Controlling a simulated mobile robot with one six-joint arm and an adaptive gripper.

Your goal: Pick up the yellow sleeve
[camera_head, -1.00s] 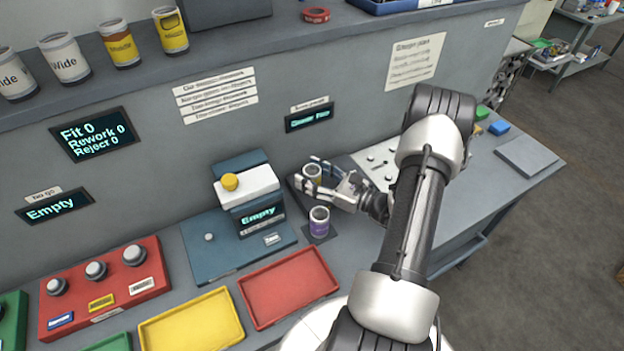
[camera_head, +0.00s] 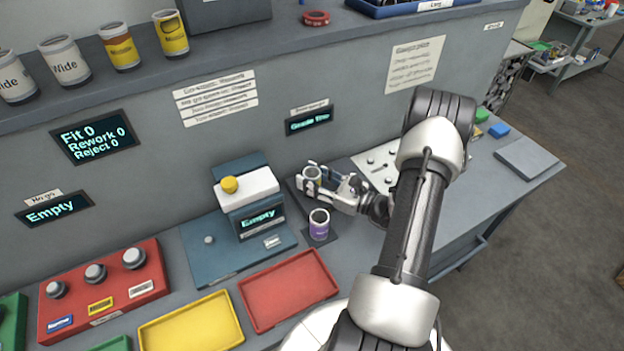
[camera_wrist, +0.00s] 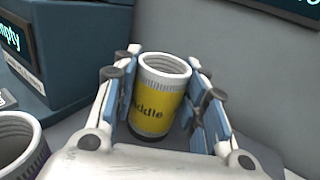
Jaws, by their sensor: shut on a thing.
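The yellow sleeve (camera_wrist: 152,108) stands upright between the fingers of my gripper (camera_wrist: 166,106) in the wrist view. It has a white threaded rim and the lettering "...ddle" on its yellow band. In the head view my gripper (camera_head: 322,180) is shut around the sleeve (camera_head: 312,173); the fingers hide most of its yellow band. The sleeve is at the dark plate on the bench, and I cannot tell whether its base touches the plate.
A purple-banded sleeve (camera_head: 319,225) stands just in front of my gripper. The blue gauge station (camera_head: 248,200) is to the left. Red (camera_head: 288,290) and yellow (camera_head: 190,322) trays lie nearer. The grey wall panel is close behind.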

